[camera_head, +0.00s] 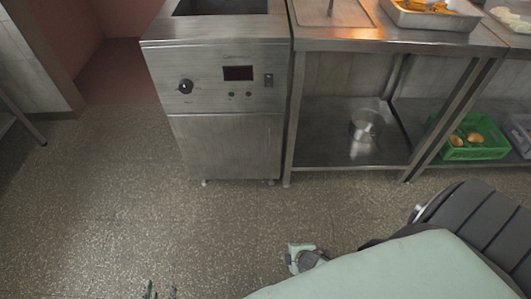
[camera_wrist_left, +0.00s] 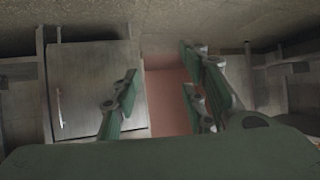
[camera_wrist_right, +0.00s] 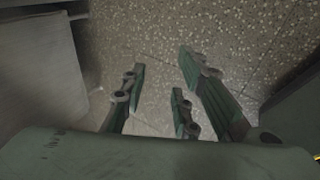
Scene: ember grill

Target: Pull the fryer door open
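The metal fryer (camera_head: 225,95) stands left of centre in the head view. Its flat lower door (camera_head: 228,146) looks closed, under a panel with a black knob. In the left wrist view, which looks upside down, a metal door (camera_wrist_left: 88,85) with a pale upright handle (camera_wrist_left: 59,108) appears to be the fryer's. My left gripper (camera_head: 158,291) shows only its tips at the bottom edge, in front of the fryer; its fingers (camera_wrist_left: 165,90) are spread and empty. My right gripper (camera_head: 304,258) is low over the floor, its fingers (camera_wrist_right: 165,90) spread and empty.
A steel table (camera_head: 350,42) with a lower shelf stands right of the fryer, a metal pot (camera_head: 366,124) on that shelf. A green crate (camera_head: 470,152) holds buns further right. Speckled floor (camera_head: 150,225) before the fryer is clear. A reddish passage (camera_head: 110,75) lies left.

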